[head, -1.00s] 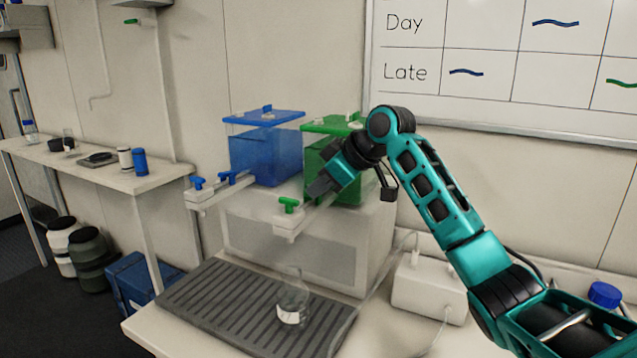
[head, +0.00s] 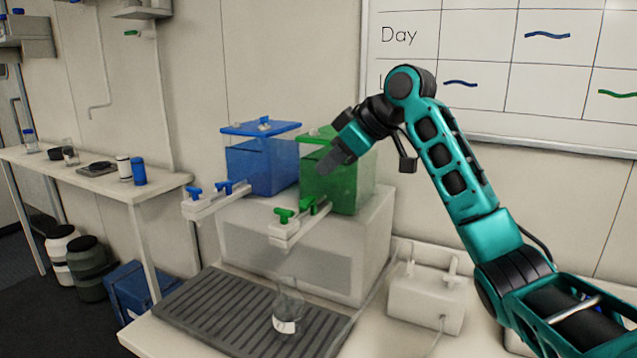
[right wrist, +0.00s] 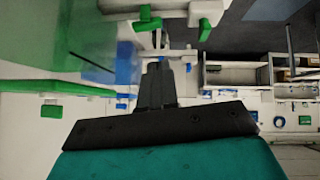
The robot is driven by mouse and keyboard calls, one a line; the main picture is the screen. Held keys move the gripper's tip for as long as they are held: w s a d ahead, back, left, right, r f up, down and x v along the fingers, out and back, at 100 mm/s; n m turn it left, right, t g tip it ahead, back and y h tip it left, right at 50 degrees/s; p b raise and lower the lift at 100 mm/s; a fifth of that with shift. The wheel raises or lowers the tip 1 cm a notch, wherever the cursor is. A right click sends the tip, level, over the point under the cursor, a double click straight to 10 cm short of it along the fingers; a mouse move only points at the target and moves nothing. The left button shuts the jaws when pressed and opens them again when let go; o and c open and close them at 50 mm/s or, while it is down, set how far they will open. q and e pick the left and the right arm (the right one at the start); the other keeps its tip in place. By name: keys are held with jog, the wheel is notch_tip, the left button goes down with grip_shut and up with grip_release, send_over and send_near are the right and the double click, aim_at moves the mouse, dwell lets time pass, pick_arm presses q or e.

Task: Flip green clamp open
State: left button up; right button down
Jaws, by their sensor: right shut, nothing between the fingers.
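Two small green pieces sit on the white outlet bar in front of the green tank (head: 325,185): a green tap-like piece (head: 284,214) at the bar's front end and a green clamp-like piece (head: 308,205) behind it. I cannot tell for sure which is the clamp, or whether it is open. My right gripper (head: 326,172) is shut and empty, in front of the green tank and above the bar, apart from both pieces. In the right wrist view its shut fingers (right wrist: 157,85) show, with green parts (right wrist: 148,22) near the top edge. My left gripper is not in view.
A blue tank (head: 258,165) with a similar bar and blue pieces (head: 195,192) stands to the left. Both tanks stand on a white box (head: 285,250). A glass flask (head: 287,307) stands on the grey ribbed tray (head: 215,305) below. A white device (head: 428,298) is at right.

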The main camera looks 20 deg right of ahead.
jog(key=v, duration=0.4)
jog(key=shift+s+r, duration=0.25)
jog(key=shift+s, duration=0.05)
